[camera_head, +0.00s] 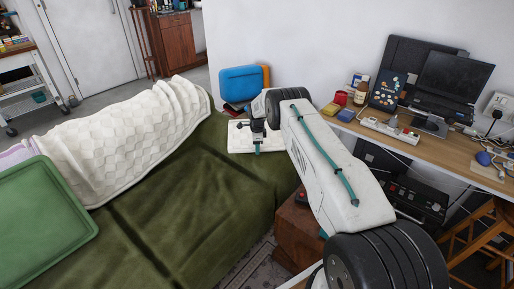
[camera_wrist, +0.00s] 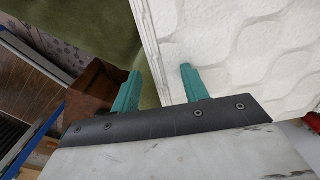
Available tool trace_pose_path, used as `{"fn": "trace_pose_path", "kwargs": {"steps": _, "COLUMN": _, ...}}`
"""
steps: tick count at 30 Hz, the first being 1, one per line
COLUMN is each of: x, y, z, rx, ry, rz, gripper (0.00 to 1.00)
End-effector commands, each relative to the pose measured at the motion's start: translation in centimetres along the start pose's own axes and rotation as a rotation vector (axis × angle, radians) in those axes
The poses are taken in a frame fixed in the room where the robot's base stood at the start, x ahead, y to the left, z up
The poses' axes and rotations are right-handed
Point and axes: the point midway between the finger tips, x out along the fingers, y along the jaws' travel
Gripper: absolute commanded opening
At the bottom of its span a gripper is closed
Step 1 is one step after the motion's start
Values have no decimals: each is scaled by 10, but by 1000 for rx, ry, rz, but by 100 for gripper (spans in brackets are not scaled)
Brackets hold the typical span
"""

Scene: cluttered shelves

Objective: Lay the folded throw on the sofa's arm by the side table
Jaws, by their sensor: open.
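The folded throw (camera_head: 239,137) is white and lies flat at the far end of the green sofa (camera_head: 190,190), near the wall. In the wrist view, the throw (camera_wrist: 240,60) fills the right side and shows a quilted pattern and a straight left edge. My gripper (camera_head: 257,149) is at the throw's right part. In the wrist view my gripper (camera_wrist: 158,88) is open, its right finger in front of the throw and its left finger beside the edge. I cannot tell whether it touches. A brown box-like side table (camera_head: 296,236) stands right of the sofa, partly hidden by my arm.
A white quilted cover (camera_head: 125,140) drapes over the sofa back, with a green tray-like panel (camera_head: 40,222) at lower left. A blue case (camera_head: 241,84) stands behind the throw. A cluttered desk (camera_head: 440,145) fills the right. The sofa seat's middle is clear.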

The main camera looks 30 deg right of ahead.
Motion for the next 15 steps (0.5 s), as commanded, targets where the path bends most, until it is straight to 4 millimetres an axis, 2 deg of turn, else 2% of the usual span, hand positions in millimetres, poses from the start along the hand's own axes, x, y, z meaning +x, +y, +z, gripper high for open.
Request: {"fn": "trace_pose_path", "kwargs": {"steps": 15, "x": -99, "y": -1, "z": 0, "rx": 0, "ry": -1, "rz": -4, "gripper": 45}}
